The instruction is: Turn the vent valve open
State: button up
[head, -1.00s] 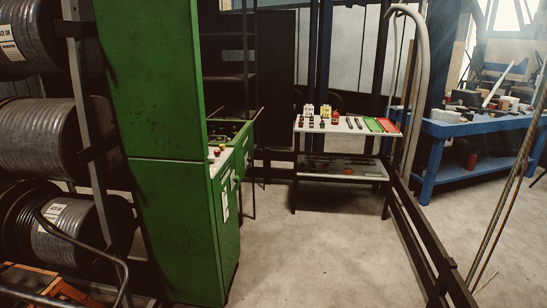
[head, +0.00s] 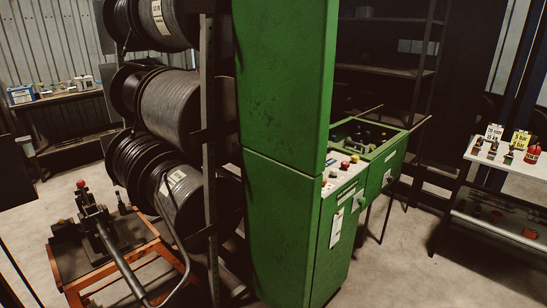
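I cannot make out for certain which part is the vent valve. A dark device with a red knob (head: 81,186) and a long grey bar (head: 117,258) sits on an orange-framed stand (head: 150,247) at the lower left. A tall green cabinet (head: 285,120) stands in the middle, and a lower green console (head: 350,195) with red and yellow buttons (head: 349,163) on its top adjoins its right side. My gripper is not in view.
A rack of hose reels (head: 180,105) stands left of the cabinet. A white-topped table (head: 500,170) with small fittings and yellow and white signs is at the right edge. A bench (head: 60,97) is at the back left. Clear floor shows at the lower right.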

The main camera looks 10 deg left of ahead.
aim_at(344, 165)
jog(key=i+l+u, duration=0.2)
jog(key=l, duration=0.15)
jog(key=i+l+u, duration=0.2)
jog(key=l, duration=0.15)
jog(key=i+l+u, duration=0.2)
jog(key=l, duration=0.2)
jog(key=l+u, duration=0.15)
jog(key=l, duration=0.25)
jog(key=i+j, duration=0.1)
jog(key=i, duration=0.45)
jog(key=i+j+z, duration=0.1)
jog(key=i, duration=0.45)
